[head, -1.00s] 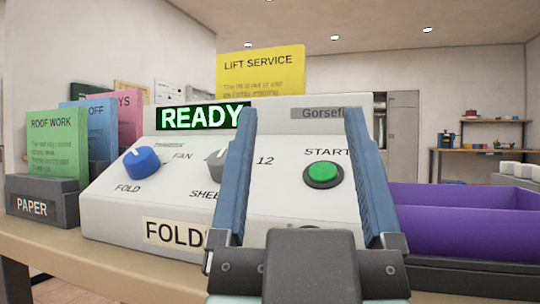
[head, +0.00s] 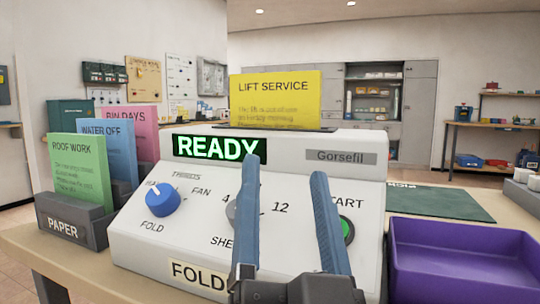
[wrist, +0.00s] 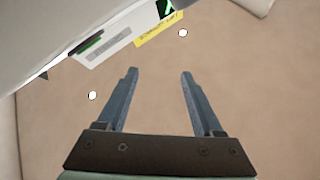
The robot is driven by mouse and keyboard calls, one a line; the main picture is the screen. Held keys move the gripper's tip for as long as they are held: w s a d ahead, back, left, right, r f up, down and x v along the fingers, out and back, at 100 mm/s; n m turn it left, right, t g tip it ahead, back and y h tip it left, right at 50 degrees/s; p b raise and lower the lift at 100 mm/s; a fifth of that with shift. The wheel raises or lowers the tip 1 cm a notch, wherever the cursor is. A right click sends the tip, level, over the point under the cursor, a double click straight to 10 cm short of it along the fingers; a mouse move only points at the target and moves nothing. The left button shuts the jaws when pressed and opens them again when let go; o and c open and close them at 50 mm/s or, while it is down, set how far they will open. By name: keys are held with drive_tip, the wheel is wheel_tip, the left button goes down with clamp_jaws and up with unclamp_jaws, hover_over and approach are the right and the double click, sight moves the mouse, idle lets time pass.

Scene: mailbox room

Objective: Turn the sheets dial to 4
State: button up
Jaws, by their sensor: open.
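The grey sheets dial (head: 232,212) is on the sloped white front of the folding machine (head: 190,262) in the head view. My left finger covers much of it, so its pointer setting cannot be read. The marks 4 and 12 show around it, and its label is partly hidden. My gripper (head: 285,167) is open and empty, its fingers pointing up in front of the machine between the dial and the green start button (head: 347,230). I cannot tell whether it touches the machine. In the wrist view the open fingers (wrist: 158,73) have nothing between them.
The blue fold dial (head: 163,201) is left of the sheets dial. The display (head: 218,149) reads READY. A paper rack (head: 75,221) with coloured sheets stands left, a purple tray (head: 465,264) right. A yellow sheet (head: 275,98) stands behind the machine's top.

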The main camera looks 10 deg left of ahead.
drive_tip(key=w+a+r+m+g+y+p, duration=0.1)
drive_tip(key=m+p, duration=0.1)
drive_tip(key=p, duration=0.2)
drive_tip(key=shift+w+r+p, duration=0.1)
drive_tip(key=shift+p, duration=0.25)
drive_tip(key=m+g+p, duration=0.1)
drive_tip(key=p, duration=0.1)
drive_tip(key=m+y+p, duration=0.1)
drive_tip(key=m+p, duration=0.1)
drive_tip(key=p, duration=0.1)
drive_tip(key=shift+w+a+g, duration=0.1)
drive_tip(key=shift+a+g, duration=0.3)
drive_tip(key=s+f+m+g+h+p, duration=0.1)
drive_tip(key=s+f+m+g+p, duration=0.3)
drive_tip(key=m+p, duration=0.7)
drive_tip(key=s+f+m+g+p, duration=0.1)
drive_tip(key=s+m+p, duration=0.5)
drive_tip(key=m+p, duration=0.45)
drive_tip(key=shift+m, duration=0.45)
drive_tip(key=p+x, duration=0.4)
drive_tip(key=x, duration=0.8)
drive_tip(key=shift+w+d, duration=0.1)
drive_tip(key=shift+w, duration=0.3)
clamp_jaws()
